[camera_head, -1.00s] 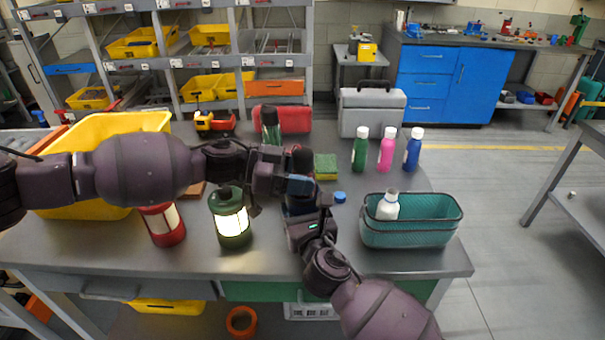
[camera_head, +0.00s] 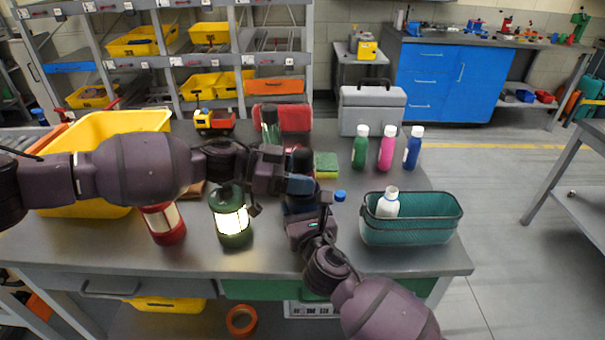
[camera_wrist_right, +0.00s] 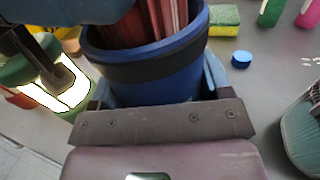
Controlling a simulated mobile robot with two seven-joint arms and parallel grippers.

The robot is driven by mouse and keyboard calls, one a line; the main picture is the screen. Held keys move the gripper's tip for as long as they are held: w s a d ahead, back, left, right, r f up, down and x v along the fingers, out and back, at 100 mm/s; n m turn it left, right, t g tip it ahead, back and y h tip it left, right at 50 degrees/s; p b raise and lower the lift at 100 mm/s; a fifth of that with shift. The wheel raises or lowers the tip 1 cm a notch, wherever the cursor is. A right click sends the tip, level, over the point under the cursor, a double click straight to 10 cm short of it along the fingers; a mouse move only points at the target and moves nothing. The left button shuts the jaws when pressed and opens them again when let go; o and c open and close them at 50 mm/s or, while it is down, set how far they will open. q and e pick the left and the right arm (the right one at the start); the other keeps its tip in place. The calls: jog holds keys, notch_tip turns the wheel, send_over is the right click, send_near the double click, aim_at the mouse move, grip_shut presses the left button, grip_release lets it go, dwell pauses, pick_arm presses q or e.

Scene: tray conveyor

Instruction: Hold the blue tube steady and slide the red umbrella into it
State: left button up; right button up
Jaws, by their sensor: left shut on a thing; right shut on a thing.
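The blue tube (camera_wrist_right: 160,75) has a black band and fills the middle of the right wrist view, mouth up. My right gripper (camera_head: 308,213) is shut on it; its two fingers show at either side of the tube in the right wrist view. The red umbrella's folds (camera_wrist_right: 165,18) show inside the tube's mouth; how deep it sits is hidden. My left gripper (camera_head: 290,184) is shut on the umbrella above the tube, and part of it shows at the upper left of the right wrist view. In the head view the grippers hide most of both objects.
A lit green lantern (camera_head: 232,222) and a red lantern (camera_head: 164,223) stand left of the grippers. A teal basket (camera_head: 425,232) with a white bottle (camera_head: 388,204) stands right. A sponge (camera_head: 326,165), blue cap (camera_head: 340,195), several bottles and a yellow bin (camera_head: 103,122) are around.

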pick_arm(q)
jog(key=o, duration=1.4)
jog(key=shift+o, duration=0.2)
notch_tip(320, 180, up, 10)
jog(key=shift+f, duration=0.1)
pick_arm(e)
jog(key=o, duration=1)
jog(key=shift+s, duration=0.15)
